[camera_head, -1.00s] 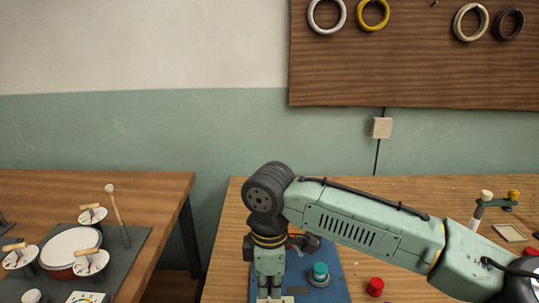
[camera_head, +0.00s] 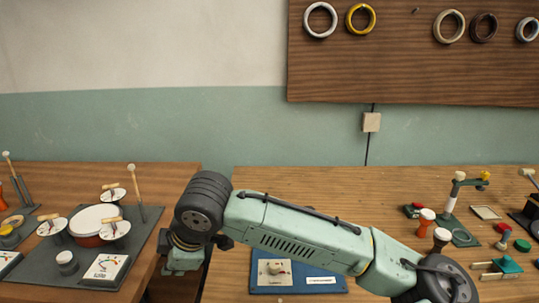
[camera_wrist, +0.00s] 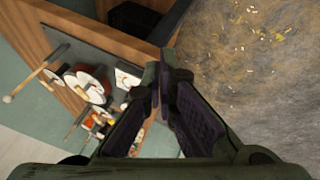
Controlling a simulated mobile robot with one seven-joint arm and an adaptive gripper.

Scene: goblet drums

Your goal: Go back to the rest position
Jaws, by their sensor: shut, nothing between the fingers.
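My gripper (camera_wrist: 164,78) shows in the wrist view with its two dark-padded fingers together and nothing between them. It points down past a table edge, over a grey, littered floor (camera_wrist: 250,70). In the head view my green arm crosses the picture, its wrist over the gap between the two wooden tables. The fingers cannot be made out in that view.
The left table (camera_head: 60,180) carries a grey mat with a drum (camera_head: 97,222), a mallet (camera_head: 139,195) and dials. The right table (camera_head: 330,180) holds a blue panel (camera_head: 335,284), small goblet drums (camera_head: 426,217) and a green stand (camera_head: 452,205). A ring board (camera_head: 400,75) hangs behind.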

